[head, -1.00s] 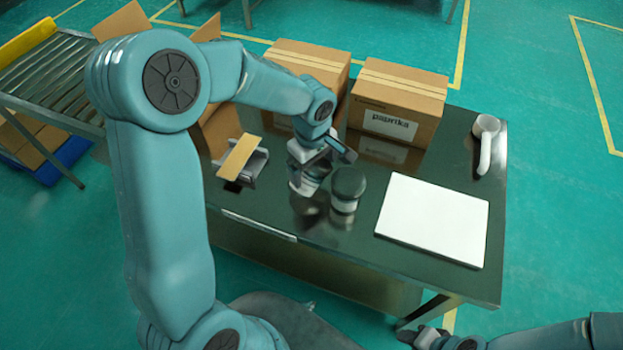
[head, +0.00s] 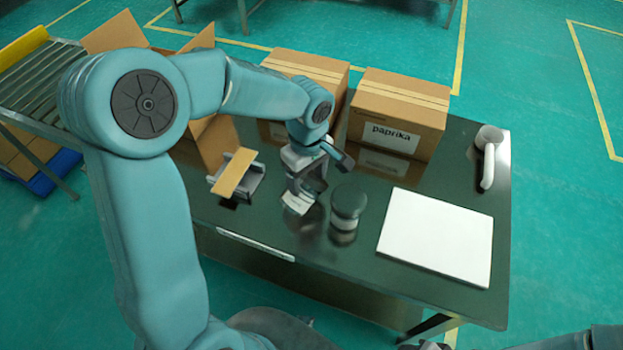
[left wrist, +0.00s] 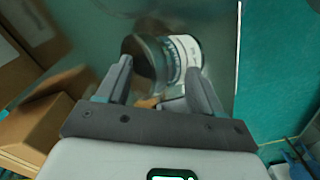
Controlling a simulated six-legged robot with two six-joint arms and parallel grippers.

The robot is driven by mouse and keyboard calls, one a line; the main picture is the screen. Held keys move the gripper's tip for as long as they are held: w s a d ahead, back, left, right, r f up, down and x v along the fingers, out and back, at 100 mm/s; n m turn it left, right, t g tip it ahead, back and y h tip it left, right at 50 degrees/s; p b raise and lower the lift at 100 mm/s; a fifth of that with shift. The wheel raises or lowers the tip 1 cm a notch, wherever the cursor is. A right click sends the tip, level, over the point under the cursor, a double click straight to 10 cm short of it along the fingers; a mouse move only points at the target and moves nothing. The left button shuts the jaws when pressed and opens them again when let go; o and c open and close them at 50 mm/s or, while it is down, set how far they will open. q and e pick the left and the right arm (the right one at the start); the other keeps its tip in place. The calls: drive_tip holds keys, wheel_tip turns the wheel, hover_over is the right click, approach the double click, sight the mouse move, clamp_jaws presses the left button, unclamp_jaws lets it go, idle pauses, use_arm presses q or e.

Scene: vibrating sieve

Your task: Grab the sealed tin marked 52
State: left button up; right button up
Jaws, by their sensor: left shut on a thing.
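My left gripper (head: 300,192) is over the dark table, shut on a small tin (head: 297,204) with a pale label, held tilted. Its fingers hide much of the tin, and its marking is too small to read. A second tin (head: 347,212) with a dark lid and a white label stands upright on the table just right of the gripper. Only a sliver of my right gripper shows at the bottom edge.
A closed paprika box (head: 415,110) and another closed carton (head: 310,68) stand at the back. A white board (head: 437,237) lies right of the tins. A white scanner-like object (head: 488,160) is at the far right. A grey holder with a tan strip (head: 236,175) stands left.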

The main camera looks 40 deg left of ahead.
use_arm(q)
drive_tip(key=r, duration=0.5)
drive_tip(key=r+p, duration=0.1)
drive_tip(key=r, duration=0.9)
drive_tip(key=shift+s+d+r+p, duration=0.3)
drive_tip(key=shift+d, duration=0.1)
clamp_jaws()
drive_tip(key=shift+w+a+f, duration=0.1)
drive_tip(key=shift+w+a, duration=0.05)
drive_tip(key=shift+w, duration=0.15)
drive_tip(key=o, duration=0.7)
unclamp_jaws()
drive_tip(key=shift+s, duration=0.25)
drive_tip(key=o, duration=0.5)
drive_tip(key=shift+w, duration=0.1)
drive_tip(key=shift+o, duration=0.7)
drive_tip(key=shift+w, duration=0.1)
